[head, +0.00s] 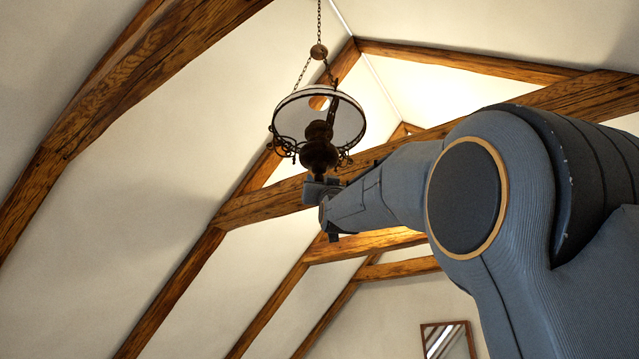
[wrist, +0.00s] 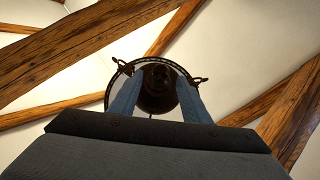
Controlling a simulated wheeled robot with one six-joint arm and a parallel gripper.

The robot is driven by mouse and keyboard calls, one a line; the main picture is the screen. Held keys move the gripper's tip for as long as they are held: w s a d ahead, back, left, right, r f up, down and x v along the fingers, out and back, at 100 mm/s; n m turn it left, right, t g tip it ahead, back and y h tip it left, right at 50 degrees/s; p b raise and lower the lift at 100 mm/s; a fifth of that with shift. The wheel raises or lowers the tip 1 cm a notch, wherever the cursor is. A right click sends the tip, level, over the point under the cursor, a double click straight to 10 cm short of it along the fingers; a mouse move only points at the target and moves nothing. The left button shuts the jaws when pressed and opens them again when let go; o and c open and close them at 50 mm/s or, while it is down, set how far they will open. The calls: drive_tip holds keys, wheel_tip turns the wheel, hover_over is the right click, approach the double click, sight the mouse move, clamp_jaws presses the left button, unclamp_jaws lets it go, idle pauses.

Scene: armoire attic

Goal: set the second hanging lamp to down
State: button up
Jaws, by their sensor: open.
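A hanging lamp (head: 318,155) with a white shade and dark ornate metal body hangs on chains from the attic roof in the head view. In the wrist view the lamp (wrist: 155,88) is seen from below, its dark round bottom between the two fingers. My gripper (head: 320,182) is just under the lamp's lower end, pointing up. In the wrist view my gripper (wrist: 157,100) is open, with one blue finger on each side of the lamp's bottom. I cannot tell whether the fingers touch the lamp. Only one hanging lamp is in view.
Wooden roof beams (head: 410,155) cross behind the lamp and my arm. A sloping beam (head: 110,85) runs down the left side. A framed mirror (head: 447,341) hangs low on the far wall. The space left of the lamp looks free.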

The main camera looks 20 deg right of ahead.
sight(320, 180)
drive_tip(key=shift+p+x, duration=1.6)
drive_tip(key=shift+x, duration=0.85)
clamp_jaws()
